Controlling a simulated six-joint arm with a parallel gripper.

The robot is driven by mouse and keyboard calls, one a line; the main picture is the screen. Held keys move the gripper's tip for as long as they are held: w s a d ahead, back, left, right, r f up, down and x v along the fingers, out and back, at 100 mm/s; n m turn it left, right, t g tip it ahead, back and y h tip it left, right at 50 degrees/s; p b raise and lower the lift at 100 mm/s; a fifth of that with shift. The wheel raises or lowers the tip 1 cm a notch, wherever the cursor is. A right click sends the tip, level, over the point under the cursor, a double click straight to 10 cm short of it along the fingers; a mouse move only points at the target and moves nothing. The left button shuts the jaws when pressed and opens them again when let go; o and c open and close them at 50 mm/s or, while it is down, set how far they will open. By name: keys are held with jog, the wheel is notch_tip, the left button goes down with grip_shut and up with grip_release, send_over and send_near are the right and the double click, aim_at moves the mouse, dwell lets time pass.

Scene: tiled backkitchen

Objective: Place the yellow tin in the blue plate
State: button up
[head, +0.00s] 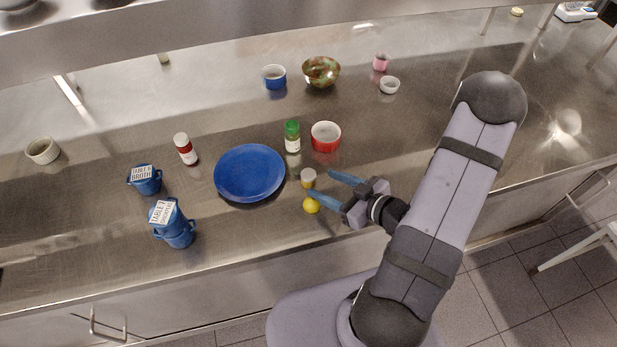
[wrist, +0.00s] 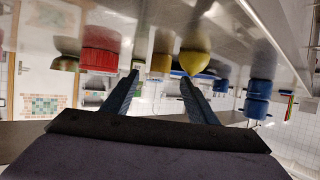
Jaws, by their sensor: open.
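The yellow tin (head: 308,177) is a small cylinder with a pale top, standing on the steel counter just right of the blue plate (head: 250,172). The plate is round and empty. My gripper (head: 320,183) is open and empty, its two blue fingers pointing left at the tin. In the wrist view the tin (wrist: 161,62) shows in the gap between the fingertips (wrist: 160,77), just beyond them. I cannot tell whether a finger touches it. A yellow lemon (head: 311,205) lies near the front fingertip and also shows in the wrist view (wrist: 196,60).
A green-capped bottle (head: 292,137) and red ramekin (head: 325,136) stand behind the tin. Blue mugs (head: 175,224) and a red-and-white bottle (head: 185,149) stand left of the plate. Bowls (head: 321,71) are at the back. The counter in front of the plate is clear.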

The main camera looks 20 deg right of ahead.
aim_at(314, 178)
jog(key=shift+p+x, duration=0.35)
jog(key=shift+x, duration=0.7)
jog(key=shift+w+a+p, duration=0.3)
jog(key=shift+w+p, duration=0.1)
jog(key=shift+w, duration=0.05)
jog(key=shift+p+x, duration=0.9)
jog(key=shift+x, duration=1.2)
jog(key=shift+d+f, duration=0.1)
jog(key=c, duration=1.2)
jog(key=shift+c, duration=0.2)
jog(key=shift+r+b, duration=0.7)
jog(key=shift+r, duration=4.25)
